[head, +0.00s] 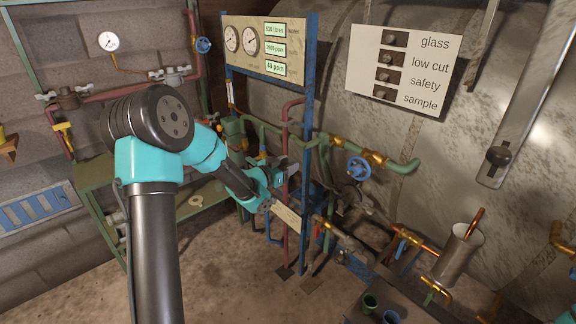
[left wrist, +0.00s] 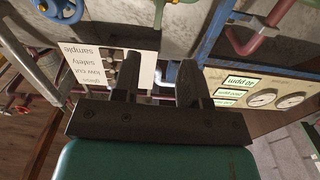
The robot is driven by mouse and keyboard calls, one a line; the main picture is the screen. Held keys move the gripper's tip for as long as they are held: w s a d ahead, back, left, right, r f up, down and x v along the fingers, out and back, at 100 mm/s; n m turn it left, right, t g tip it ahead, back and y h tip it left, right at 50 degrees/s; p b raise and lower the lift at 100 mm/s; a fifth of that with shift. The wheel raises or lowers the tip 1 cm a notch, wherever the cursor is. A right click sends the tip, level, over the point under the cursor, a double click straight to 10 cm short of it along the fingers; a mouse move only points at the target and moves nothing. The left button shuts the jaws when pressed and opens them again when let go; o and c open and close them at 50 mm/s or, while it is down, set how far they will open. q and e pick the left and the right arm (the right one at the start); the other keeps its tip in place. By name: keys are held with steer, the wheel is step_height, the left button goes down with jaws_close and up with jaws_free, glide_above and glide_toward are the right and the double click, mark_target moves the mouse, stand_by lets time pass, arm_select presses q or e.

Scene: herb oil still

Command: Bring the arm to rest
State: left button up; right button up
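My left arm comes up from the bottom of the head view and bends right, ending in my left gripper (head: 283,172) in front of the blue and red uprights. In the left wrist view its two dark fingers (left wrist: 158,75) stand apart with nothing between them, so it is open and empty. That view is upside down and shows the gauge panel (left wrist: 262,97) on the right and the white label board (left wrist: 88,64) on the left, both beyond the fingers. Whether the gripper touches the pipes beside it cannot be told. My right gripper is in neither view.
Red and green pipes with a blue handwheel (head: 358,168) lie close right of the gripper. The gauge panel (head: 265,48) stands above it. The floor (head: 225,275) below is open.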

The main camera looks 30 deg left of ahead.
arm_select(q)
steer(key=s+d+f+n+g+y, duration=0.1)
steer(key=s+d+f+g, duration=0.2)
steer(key=f, duration=0.5)
steer(key=s+d+f+n+g, duration=0.2)
steer(key=s+d+f, duration=0.2)
steer(key=f, duration=0.5)
steer(key=s+d+f+n+g+y, duration=0.1)
steer(key=s+d+f+g, duration=0.2)
steer(key=f, duration=0.5)
steer(key=s+d+f+g, duration=0.2)
steer(key=s+f, duration=0.1)
steer(key=s, duration=0.3)
steer(key=s+d+f+n+g, duration=0.1)
steer(key=s+d+f+g, duration=0.2)
steer(key=s, duration=0.4)
steer(key=s+d+f+n+g, duration=0.1)
steer(key=s+d+f+g, duration=0.2)
steer(key=s+f, duration=0.2)
steer(key=shift+s+f, duration=0.25)
steer(key=shift+s, duration=0.95)
steer(key=shift+o, duration=0.2)
